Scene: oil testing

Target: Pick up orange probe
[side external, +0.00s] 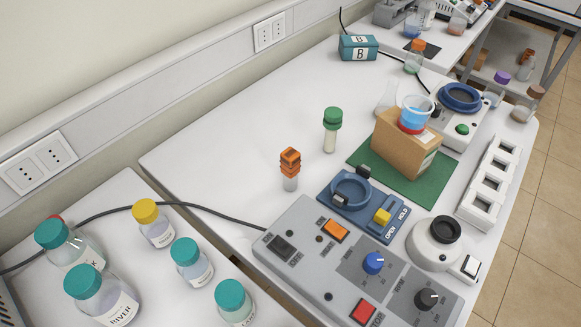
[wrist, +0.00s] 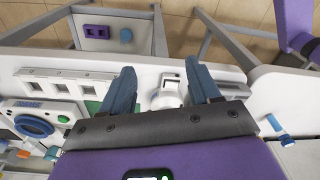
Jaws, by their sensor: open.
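The orange probe (side external: 290,162) stands upright on the white table in the side view, left of the green mat. It has a ridged orange top and a pale, clear lower end. Nothing touches it. My gripper (wrist: 160,66) shows only in the wrist view, with two blue-grey fingers spread wide and nothing held between them. It is over the table's edge near the white sockets block. I cannot make out the orange probe in the wrist view.
A green-capped vial (side external: 332,130) stands close behind the probe. A grey control panel (side external: 310,225) and blue ring holder (side external: 350,190) are in front. A cardboard box (side external: 400,145) bears a blue beaker. Capped bottles (side external: 155,225) stand at the left. Table left of the probe is clear.

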